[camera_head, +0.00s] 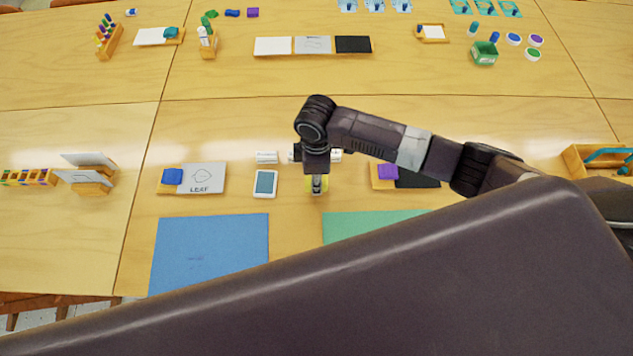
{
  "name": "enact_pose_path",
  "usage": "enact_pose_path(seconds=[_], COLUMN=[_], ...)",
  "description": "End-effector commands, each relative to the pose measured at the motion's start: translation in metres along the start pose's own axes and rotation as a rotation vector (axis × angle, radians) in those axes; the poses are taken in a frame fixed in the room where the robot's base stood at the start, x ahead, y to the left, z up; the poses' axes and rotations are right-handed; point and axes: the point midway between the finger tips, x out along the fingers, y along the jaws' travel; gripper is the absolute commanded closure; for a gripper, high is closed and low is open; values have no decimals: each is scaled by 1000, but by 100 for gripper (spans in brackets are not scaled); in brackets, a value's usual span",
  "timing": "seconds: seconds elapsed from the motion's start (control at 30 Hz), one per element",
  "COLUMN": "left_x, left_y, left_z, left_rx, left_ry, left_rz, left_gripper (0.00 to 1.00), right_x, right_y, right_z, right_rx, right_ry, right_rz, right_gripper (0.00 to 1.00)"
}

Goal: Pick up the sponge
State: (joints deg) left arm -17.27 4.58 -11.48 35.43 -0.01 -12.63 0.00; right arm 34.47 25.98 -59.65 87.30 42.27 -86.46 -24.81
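My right arm reaches in from the right, and its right gripper (317,187) points down at the table in the middle of the view. A small yellow object (308,186), probably the sponge, shows at the sides of the gripper tip. The gripper covers most of it. I cannot tell whether the fingers are open or closed on it, or whether it touches the table. My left gripper is not in view.
A white-framed tablet (265,184) lies just left of the gripper. Trays with a blue block (172,176) and a purple block (388,172) stand on either side. White rolls (266,157) lie behind. Blue (210,250) and green (365,224) mats lie in front.

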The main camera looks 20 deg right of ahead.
Motion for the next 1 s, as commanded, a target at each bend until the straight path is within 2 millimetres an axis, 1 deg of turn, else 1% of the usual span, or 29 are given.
enact_pose_path(seconds=[0.17,0.3,0.4,0.5,0.6,0.7,0.8,1.0], left_x=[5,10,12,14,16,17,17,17], left_y=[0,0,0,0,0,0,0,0], left_z=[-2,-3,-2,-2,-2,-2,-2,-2], left_rx=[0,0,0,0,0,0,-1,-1], left_ry=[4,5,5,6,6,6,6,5], left_rz=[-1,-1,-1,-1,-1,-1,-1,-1], left_gripper=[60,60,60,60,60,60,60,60], right_x=[-44,-86,-114,-138,-157,-170,-177,-181], right_y=[2,2,1,1,0,0,0,-1], right_z=[0,-1,0,0,0,0,0,0], right_rx=[-3,-3,-3,-2,-3,-1,-2,-2], right_ry=[3,3,2,1,0,0,0,-1], right_rz=[7,7,6,5,4,2,1,0], right_gripper=[87,87,87,87,87,87,87,87])
